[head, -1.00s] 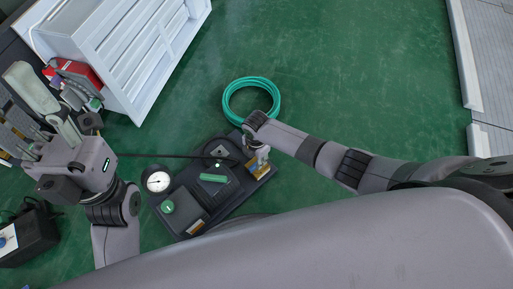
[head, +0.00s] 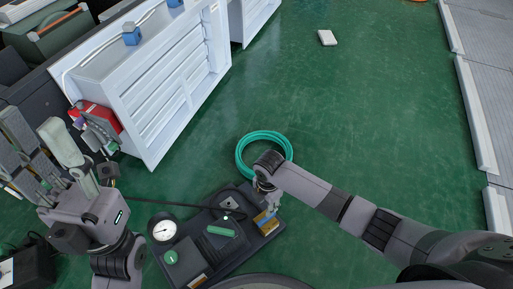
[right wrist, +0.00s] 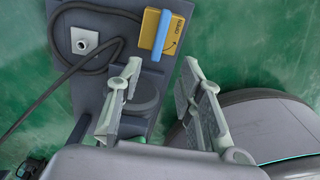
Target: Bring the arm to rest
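My left gripper (head: 32,135) is at the left of the head view, its pale fingers spread apart, with nothing visible between them. My right gripper (head: 270,205) hangs over the right end of the dark tool panel on the floor. In the right wrist view its two fingers (right wrist: 160,80) are apart and empty. Beyond them is the panel's yellow plate (right wrist: 154,29) with a blue lever (right wrist: 161,34); neither finger appears to touch it.
The dark panel carries a round gauge (head: 163,229) and green parts. A coiled green hose (head: 242,160) lies behind it. A white cabinet (head: 165,85) and a red box (head: 99,117) stand at the upper left.

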